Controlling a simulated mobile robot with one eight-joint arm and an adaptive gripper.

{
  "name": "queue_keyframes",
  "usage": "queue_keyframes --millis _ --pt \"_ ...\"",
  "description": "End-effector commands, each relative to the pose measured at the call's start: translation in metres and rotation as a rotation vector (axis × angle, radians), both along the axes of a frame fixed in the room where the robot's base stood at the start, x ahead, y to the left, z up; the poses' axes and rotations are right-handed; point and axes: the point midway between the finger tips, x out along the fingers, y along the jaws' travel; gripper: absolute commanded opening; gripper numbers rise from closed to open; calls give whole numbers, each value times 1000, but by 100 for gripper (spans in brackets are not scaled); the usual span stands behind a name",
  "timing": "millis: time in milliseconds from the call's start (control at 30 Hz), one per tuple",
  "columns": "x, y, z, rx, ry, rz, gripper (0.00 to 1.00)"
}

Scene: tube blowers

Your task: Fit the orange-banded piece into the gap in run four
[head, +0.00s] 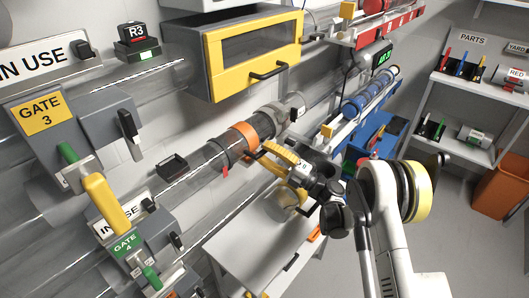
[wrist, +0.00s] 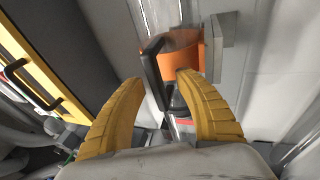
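The orange-banded piece (head: 243,134) shows in the head view as an orange band beside dark grey collars on a clear tube, lined up with the tube run along the wall. I cannot tell whether it is seated. In the wrist view its orange band (wrist: 182,52) lies just beyond my gripper (wrist: 162,82), with a black handle (wrist: 151,72) in front. My yellow fingers are apart, with the lower handle between or behind them; no grip on it is visible. In the head view my gripper (head: 268,155) is beside the band, lower right. The gate 4 box (head: 126,244) is at lower left.
A yellow-framed cabinet (head: 256,48) projects above the run. A grey table (head: 243,250) stands below my gripper. The parts shelf (head: 457,92) and an orange bin (head: 500,185) are at right.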

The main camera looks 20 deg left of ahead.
Motion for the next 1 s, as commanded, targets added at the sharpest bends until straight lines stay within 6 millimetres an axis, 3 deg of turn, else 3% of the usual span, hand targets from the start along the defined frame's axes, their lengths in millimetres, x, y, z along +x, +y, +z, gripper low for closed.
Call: queue_keyframes --millis 333,733,1000 --pt "-1 -9 -3 -1 0 -1 40" --pt "-15 -86 -30 -1 0 -3 40" --pt "-21 -111 -38 0 0 0 40"
